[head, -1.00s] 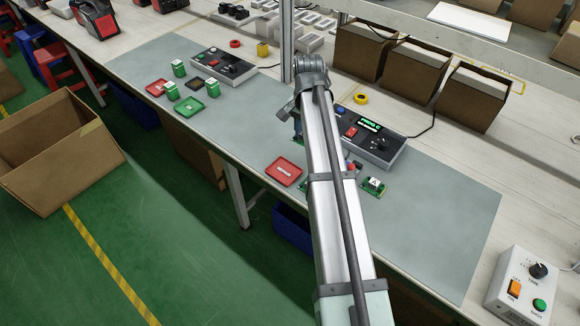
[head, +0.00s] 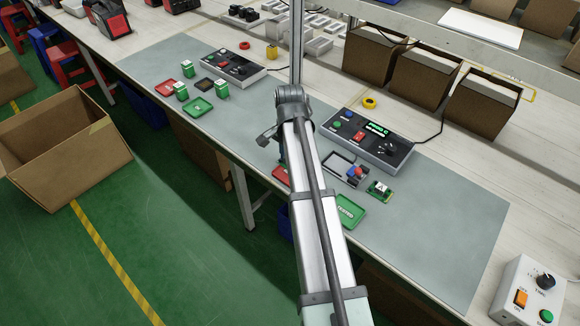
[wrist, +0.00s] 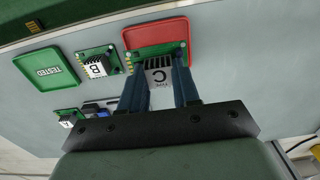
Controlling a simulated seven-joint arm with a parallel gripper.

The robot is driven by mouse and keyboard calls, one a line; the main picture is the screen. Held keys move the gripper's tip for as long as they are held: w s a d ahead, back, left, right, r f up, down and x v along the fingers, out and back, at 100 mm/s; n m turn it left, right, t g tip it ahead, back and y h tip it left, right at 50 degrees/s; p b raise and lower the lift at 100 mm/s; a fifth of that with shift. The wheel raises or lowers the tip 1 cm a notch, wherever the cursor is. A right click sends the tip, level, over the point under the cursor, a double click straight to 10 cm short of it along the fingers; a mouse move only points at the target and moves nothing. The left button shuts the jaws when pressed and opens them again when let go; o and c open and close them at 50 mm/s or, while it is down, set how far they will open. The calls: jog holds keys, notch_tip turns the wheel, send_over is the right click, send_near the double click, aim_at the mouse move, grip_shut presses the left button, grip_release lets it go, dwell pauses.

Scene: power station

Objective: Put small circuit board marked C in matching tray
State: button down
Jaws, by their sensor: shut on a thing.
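In the wrist view my gripper (wrist: 160,65) is shut on the small circuit board marked C (wrist: 158,75), whose white label shows between the fingers. The red tray (wrist: 150,34) lies just beyond the board; its near part is covered. Whether the board touches the tray I cannot tell. A green tray marked TESTED (wrist: 46,68) lies further left and also shows in the head view (head: 350,211). Board B (wrist: 97,68) lies between the two trays. Board A (wrist: 67,121) is at the lower left. In the head view my arm hides the gripper and part of the red tray (head: 281,174).
A grey test unit (head: 366,139) with a lit green display stands behind the trays. A black frame (head: 338,166) with red and blue parts lies before it. A second station with another test unit (head: 234,66) and trays is at left. The mat's right side is clear.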

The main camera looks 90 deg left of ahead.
jog(key=shift+f, duration=2.55)
jog(key=shift+f, duration=0.15)
jog(key=c, duration=0.8)
grip_release()
notch_tip(320, 180, up, 12)
jog(key=shift+r, duration=0.2)
